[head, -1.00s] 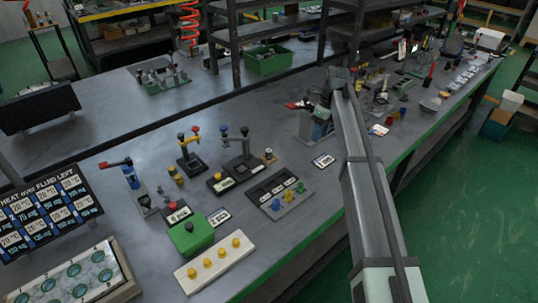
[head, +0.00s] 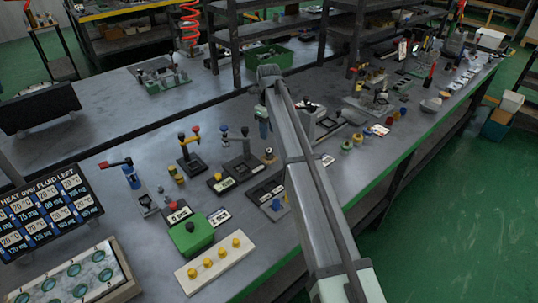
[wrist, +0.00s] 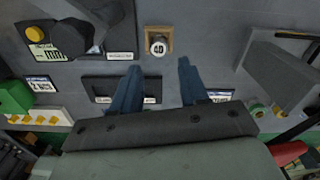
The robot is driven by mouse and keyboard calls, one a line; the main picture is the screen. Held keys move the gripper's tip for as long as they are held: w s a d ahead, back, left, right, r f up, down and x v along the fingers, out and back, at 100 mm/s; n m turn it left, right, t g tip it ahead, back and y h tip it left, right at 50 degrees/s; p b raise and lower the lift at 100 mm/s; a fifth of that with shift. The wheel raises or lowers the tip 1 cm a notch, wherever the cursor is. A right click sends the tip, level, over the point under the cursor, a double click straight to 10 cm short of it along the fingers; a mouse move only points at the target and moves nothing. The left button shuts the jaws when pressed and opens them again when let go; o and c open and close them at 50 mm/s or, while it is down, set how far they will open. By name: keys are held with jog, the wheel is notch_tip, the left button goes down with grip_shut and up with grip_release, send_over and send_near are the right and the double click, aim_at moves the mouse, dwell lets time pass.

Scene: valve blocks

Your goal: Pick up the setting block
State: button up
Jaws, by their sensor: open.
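A small tan block with a round white face marked "40" (wrist: 158,42) appears to be the setting block. My gripper (wrist: 156,76) is open and empty. In the wrist view, its two blue fingers are apart and the block shows beyond their tips, roughly between them.
Blue-handled (head: 236,145) and red-yellow-handled valves (head: 190,150) stand left of the block. A dark slotted tray (wrist: 125,90) lies under the fingers. A grey block-shaped fixture (wrist: 284,75) stands right in the wrist view. A green box (head: 190,235) is nearer the front.

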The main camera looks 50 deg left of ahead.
send_over(270, 150)
jog(key=f, duration=0.4)
jog(key=shift+a+f, duration=0.2)
jog(key=shift+a, duration=0.15)
jog(key=shift+s+d+f, duration=0.1)
jog(key=shift+d+f, duration=0.05)
jog(key=shift+f, duration=1.2)
jog(key=shift+d+f, duration=0.15)
jog(key=shift+f, duration=1.15)
jog(key=shift+c, duration=0.4)
grip_shut()
